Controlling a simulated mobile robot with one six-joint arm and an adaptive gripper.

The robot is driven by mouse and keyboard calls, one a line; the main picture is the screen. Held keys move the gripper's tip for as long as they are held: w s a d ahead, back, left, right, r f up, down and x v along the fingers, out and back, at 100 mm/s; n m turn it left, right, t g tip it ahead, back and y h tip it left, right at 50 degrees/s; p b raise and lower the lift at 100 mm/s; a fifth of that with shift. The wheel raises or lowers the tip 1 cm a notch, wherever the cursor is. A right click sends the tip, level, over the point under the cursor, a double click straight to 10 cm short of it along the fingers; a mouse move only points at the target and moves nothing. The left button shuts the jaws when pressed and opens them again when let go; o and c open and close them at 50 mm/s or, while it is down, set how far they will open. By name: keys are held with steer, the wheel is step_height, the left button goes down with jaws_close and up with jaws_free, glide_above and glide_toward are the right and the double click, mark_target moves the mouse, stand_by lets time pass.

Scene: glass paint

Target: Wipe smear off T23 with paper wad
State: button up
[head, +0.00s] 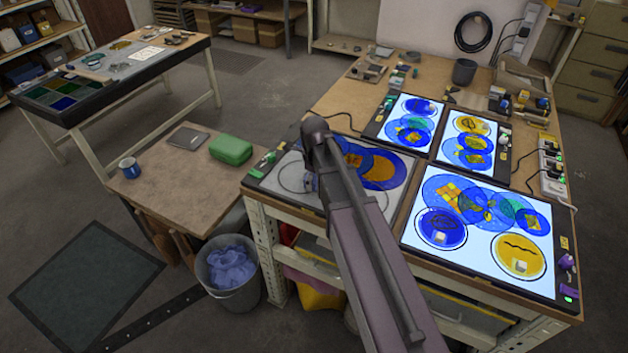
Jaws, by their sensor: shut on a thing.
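My arm (362,240) reaches from the bottom edge to over the dim left panel (258,181). My gripper is hidden behind the arm, so its fingers and any paper wad in them do not show. A small grey-blue patch shows beside the arm, too small to name. A dark wavy smear (519,243) marks an amber disc (499,259) on the large lit panel (416,246). A small pale lump (521,266) sits below that smear. A dark mark also shows on the blue disc (427,237). No T23 label is readable.
Two smaller lit panels (376,127) (440,152) with blue and amber discs lie behind. A power strip (553,170) stands at the right edge. A bucket (232,294) with blue crumpled material stands on the floor. A low table holds a green case (231,150) and blue mug (130,168).

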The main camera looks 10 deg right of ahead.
steer(key=shift+w, duration=0.1)
steer(key=shift+w+d+f, duration=0.1)
steer(key=shift+w+d, duration=0.85)
steer(key=shift+w, duration=0.15)
steer(key=shift+w+d, duration=0.5)
steer(key=shift+w, duration=0.15)
steer(key=shift+w+d, duration=0.45)
steer(key=shift+w, duration=0.2)
steer(key=shift+s+d, duration=0.1)
steer(key=shift+s+d, duration=0.55)
steer(key=shift+d, duration=0.05)
steer(key=shift+s+a, duration=0.95)
steer(key=shift+s, duration=0.25)
